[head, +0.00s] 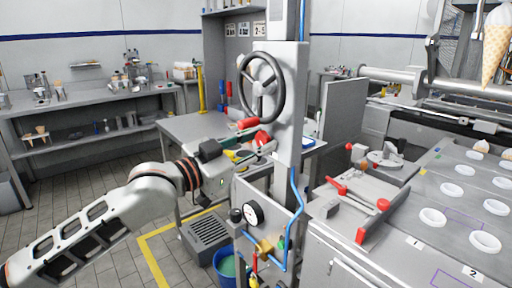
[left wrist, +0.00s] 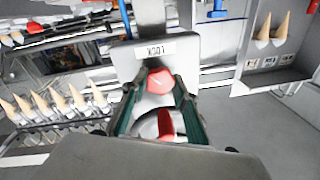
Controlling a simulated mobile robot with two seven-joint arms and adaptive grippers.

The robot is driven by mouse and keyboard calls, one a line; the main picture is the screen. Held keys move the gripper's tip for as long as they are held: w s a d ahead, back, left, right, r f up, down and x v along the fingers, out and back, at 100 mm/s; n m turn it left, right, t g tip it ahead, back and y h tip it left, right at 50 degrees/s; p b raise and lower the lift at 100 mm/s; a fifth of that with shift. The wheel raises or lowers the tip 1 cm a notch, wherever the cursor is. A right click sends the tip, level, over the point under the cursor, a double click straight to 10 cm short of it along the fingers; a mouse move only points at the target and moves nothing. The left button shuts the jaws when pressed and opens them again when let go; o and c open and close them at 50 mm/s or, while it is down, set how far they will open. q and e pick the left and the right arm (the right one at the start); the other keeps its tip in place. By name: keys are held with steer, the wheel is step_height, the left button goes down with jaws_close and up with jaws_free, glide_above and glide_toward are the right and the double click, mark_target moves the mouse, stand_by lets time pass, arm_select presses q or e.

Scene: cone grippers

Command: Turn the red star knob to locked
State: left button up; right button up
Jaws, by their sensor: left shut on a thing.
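The red star knob (left wrist: 160,80) sits on the grey column, below a small white label plate (left wrist: 161,49), in the left wrist view. A pale line marks its face. My left gripper (left wrist: 154,88) has its green-lined fingers on both sides of the knob and is shut on it. In the head view my left gripper (head: 258,150) reaches the column from the left, and the red knob (head: 263,137) shows just above its fingers, partly hidden. I cannot read any locked marking. My right gripper is not in view.
A grey handwheel (head: 261,87) is above my gripper, with a red-gripped lever (head: 248,122) close by. A pressure gauge (head: 253,213) and blue pipe (head: 297,205) are below. A conveyor with white cup rings (head: 433,217) stands right. Open floor (head: 115,265) lies left.

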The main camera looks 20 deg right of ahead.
arm_select(q)
steer(key=m, duration=0.5)
steer(key=shift+b, duration=0.3)
steer(key=m, duration=0.3)
steer(key=shift+g+h+p, duration=0.3)
steer(key=shift+g+h, duration=0.1)
steer(key=shift+m, duration=0.6)
steer(key=shift+f, duration=0.1)
steer(key=o, duration=1.1)
steer(key=v, duration=1.2)
